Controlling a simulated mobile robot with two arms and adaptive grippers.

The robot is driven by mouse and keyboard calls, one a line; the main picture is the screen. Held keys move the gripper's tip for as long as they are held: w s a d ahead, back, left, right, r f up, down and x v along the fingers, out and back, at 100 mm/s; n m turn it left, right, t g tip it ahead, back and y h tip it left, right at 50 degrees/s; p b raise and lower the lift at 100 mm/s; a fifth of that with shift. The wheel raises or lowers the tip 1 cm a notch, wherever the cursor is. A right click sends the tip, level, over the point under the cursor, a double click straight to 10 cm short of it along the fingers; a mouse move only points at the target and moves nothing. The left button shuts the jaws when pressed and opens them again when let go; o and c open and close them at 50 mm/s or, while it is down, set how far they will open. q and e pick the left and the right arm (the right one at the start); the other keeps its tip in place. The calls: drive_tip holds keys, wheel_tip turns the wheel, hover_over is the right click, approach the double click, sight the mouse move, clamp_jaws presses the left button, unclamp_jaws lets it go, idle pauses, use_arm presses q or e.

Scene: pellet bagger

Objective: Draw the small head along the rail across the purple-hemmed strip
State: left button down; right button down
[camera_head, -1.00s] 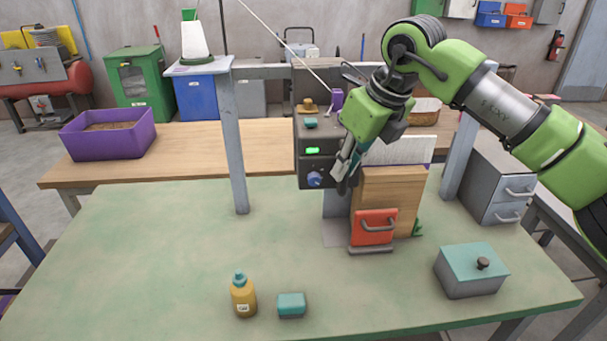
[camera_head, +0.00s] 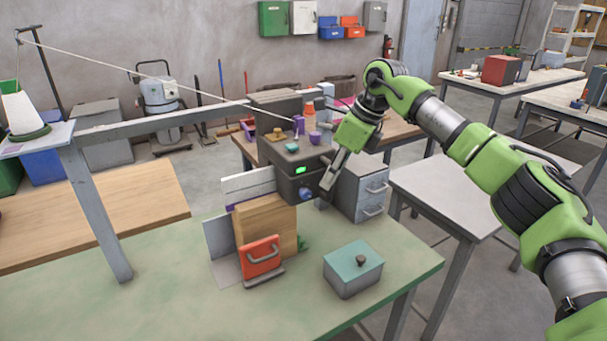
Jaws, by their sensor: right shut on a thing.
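The small head (camera_head: 294,160) is a dark grey box with a lit green display and a blue knob on its front. It hangs on the grey rail (camera_head: 165,121), at the right end of the strip. The white strip (camera_head: 250,183) with its purple hem stands behind a wooden block, to the left of the head; the head hides its right end. My right gripper (camera_head: 326,186) is shut at the head's right side; the part it grips is hidden by the fingers. My left gripper is not in view.
A wooden block (camera_head: 263,222) with a red handled plate (camera_head: 261,257) stands on the green table (camera_head: 200,300). A teal-lidded box (camera_head: 353,268) sits right of it. A thread runs from the white cone (camera_head: 20,112) to the head. Small items lie on the head's top.

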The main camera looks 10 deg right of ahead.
drive_tip(key=d, duration=0.1)
drive_tip(key=w+d+p, duration=0.1)
drive_tip(key=d, duration=0.1)
drive_tip(key=d+p, duration=0.1)
drive_tip(key=shift+w+d+r, duration=0.2)
drive_tip(key=shift+w+d, duration=0.05)
drive_tip(key=shift+d, duration=0.1)
drive_tip(key=shift+w+r, duration=0.1)
drive_tip(key=c, duration=2.1)
unclamp_jaws()
drive_tip(key=shift+d, duration=0.1)
drive_tip(key=shift+c, duration=0.2)
drive_tip(key=shift+o, duration=0.3)
drive_tip(key=shift+d+f, duration=0.25)
drive_tip(key=shift+a, duration=0.1)
drive_tip(key=shift+a, duration=0.15)
drive_tip(key=shift+r, duration=0.1)
drive_tip(key=v, duration=1.2)
